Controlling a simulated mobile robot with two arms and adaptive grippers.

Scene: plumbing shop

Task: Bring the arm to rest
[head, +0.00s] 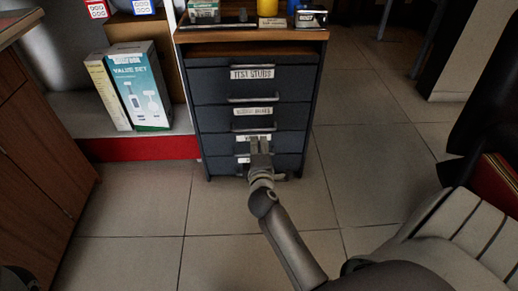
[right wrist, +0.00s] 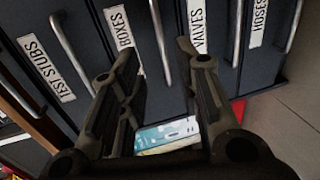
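My right arm reaches up from the bottom right of the head view. My right gripper (head: 261,147) is in front of the lower drawers of a dark drawer cabinet (head: 207,120). In the right wrist view the two fingers of this gripper (right wrist: 158,55) are spread apart with nothing between them. The drawer fronts and their bar handles (right wrist: 160,40) lie beyond the fingertips. I cannot tell whether a fingertip touches the cabinet. The drawers look shut. My left gripper is not in view.
A boxed set (head: 140,88) stands on a low red-edged shelf (head: 140,147) left of the cabinet. A wooden counter (head: 35,150) is at the far left. A cushioned seat (head: 465,232) is at the right. Tiled floor (head: 375,160) is free between cabinet and seat.

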